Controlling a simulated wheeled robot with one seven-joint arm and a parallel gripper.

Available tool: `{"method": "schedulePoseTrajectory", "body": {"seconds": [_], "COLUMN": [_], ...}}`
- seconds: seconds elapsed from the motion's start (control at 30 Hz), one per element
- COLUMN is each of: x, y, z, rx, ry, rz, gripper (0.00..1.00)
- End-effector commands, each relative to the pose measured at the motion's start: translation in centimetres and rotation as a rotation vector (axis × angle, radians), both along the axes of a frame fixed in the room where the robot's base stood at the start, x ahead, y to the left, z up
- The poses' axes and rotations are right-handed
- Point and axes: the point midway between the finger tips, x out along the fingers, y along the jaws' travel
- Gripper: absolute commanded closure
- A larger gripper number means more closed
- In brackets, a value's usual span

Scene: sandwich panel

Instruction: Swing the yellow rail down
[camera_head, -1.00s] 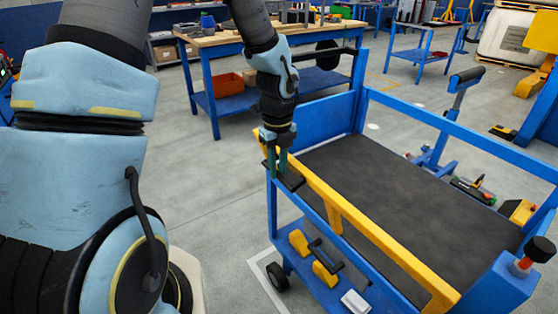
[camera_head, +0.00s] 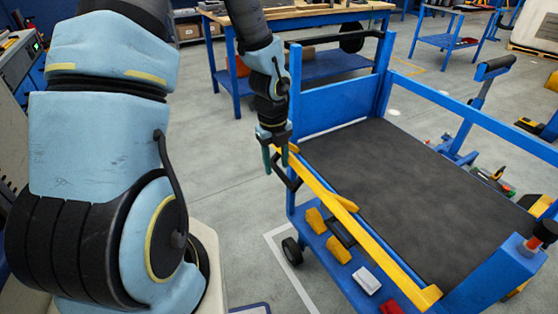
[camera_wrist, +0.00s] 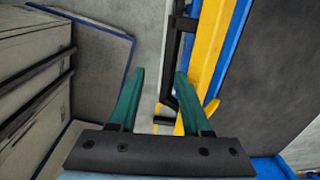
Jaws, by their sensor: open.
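The yellow rail (camera_head: 370,233) runs along the near long side of the blue cart, close to the edge of its dark deck. A short yellow arm (camera_head: 345,203) sticks out from it towards the deck. A black handle (camera_head: 287,180) stands off the rail's far-end outer side. My gripper (camera_head: 275,170) points down beside that handle, with its two green fingers apart. In the wrist view, my open gripper (camera_wrist: 160,74) has the black handle (camera_wrist: 172,60) near its right finger, and the yellow rail (camera_wrist: 207,50) lies to the right. I cannot tell whether a finger touches the handle.
The cart's dark deck (camera_head: 420,190) is bare. Its lower shelf holds yellow blocks (camera_head: 338,250) and a white block (camera_head: 366,280). A workbench (camera_head: 290,33) stands behind. Floor left of the cart is clear.

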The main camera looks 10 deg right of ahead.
Motion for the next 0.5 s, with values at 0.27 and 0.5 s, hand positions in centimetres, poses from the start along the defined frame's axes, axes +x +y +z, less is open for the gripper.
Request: {"method": "schedulePoseTrajectory", "body": {"seconds": [0.27, 0.5], "x": [-0.4, -0.8], "y": [1.5, 2.7], "z": [1.6, 2.7], "rx": [0.003, 0.004], "ry": [0.001, 0.002], "rz": [0.001, 0.002], "gripper": [0.50, 0.50]}}
